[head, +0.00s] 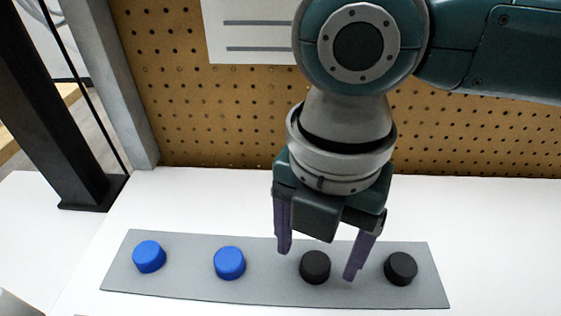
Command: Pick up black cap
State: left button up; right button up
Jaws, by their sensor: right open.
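Two black caps rest on a grey mat (190,282). One black cap (315,267) is right of the mat's middle, and the other black cap (401,269) is near its right end. My right gripper (317,264) comes down from above with its purple fingers open and apart. In the picture its fingers lie on either side of the middle-right black cap, with nothing held. How far the fingertips are above the mat is hard to tell. My left gripper is not in view.
Two blue caps, one at the left (149,256) and one nearer the middle (230,263), sit on the same mat. The white table (200,205) is clear behind it. A brown pegboard (220,120) stands at the back, with a dark post (60,130) at the left.

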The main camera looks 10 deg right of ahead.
aim_at(315, 266)
notch_tip(315, 266, down, 2)
jog(key=shift+f, duration=0.25)
grip_shut()
dwell(0.5)
